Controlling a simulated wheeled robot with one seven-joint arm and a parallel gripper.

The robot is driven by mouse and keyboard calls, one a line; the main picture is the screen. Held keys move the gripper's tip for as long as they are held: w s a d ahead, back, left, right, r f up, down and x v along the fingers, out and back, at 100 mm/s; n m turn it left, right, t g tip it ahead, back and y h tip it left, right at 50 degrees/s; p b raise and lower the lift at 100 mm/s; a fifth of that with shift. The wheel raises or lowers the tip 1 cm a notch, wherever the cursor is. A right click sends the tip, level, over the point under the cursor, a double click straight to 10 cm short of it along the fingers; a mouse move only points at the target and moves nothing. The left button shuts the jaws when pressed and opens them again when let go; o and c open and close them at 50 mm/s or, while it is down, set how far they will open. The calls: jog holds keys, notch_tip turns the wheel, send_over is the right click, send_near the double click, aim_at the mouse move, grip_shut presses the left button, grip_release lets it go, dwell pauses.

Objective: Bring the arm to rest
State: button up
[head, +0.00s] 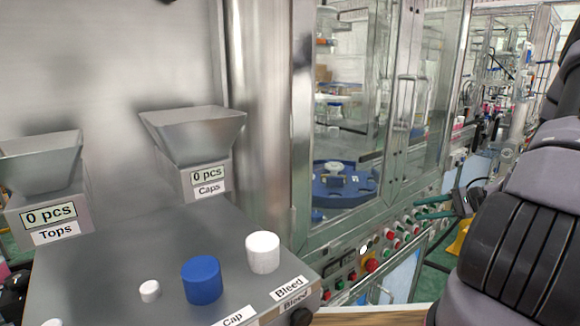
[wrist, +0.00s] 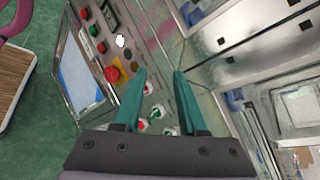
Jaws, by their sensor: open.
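My gripper (head: 436,206) is in the head view at the right, with its green fingers pointing left toward the button panel of the machine. In the wrist view my gripper (wrist: 159,88) shows its two green fingers apart with nothing between them. It is open and empty. Part of my arm (head: 520,215) fills the right side of the head view. The control panel (wrist: 112,60) with red, green and white buttons lies beyond the fingertips. I cannot tell whether the fingers touch it.
A grey table (head: 110,270) carries a blue cap (head: 202,280), a white cylinder (head: 263,252) and a small white cap (head: 149,291). Two metal hoppers labelled Tops (head: 40,155) and Caps (head: 195,135) stand behind. The glass-doored machine (head: 345,130) stands close to my gripper.

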jog(key=s+a+r+n+h, duration=0.3)
jog(key=s+a+r, duration=0.2)
jog(key=r, duration=0.5)
jog(key=s+a+r+n+t+h, duration=0.1)
jog(key=s+a+r+n+h, duration=0.2)
jog(key=s+r, duration=0.4)
jog(key=s+a+r+n+h, duration=0.4)
jog(key=s+a+r, duration=0.2)
jog(key=r, duration=0.9)
jog(key=shift+a+t+h, duration=0.3)
jog(key=shift+a+t, duration=0.1)
jog(key=shift+a, duration=0.1)
jog(key=shift+r, duration=0.1)
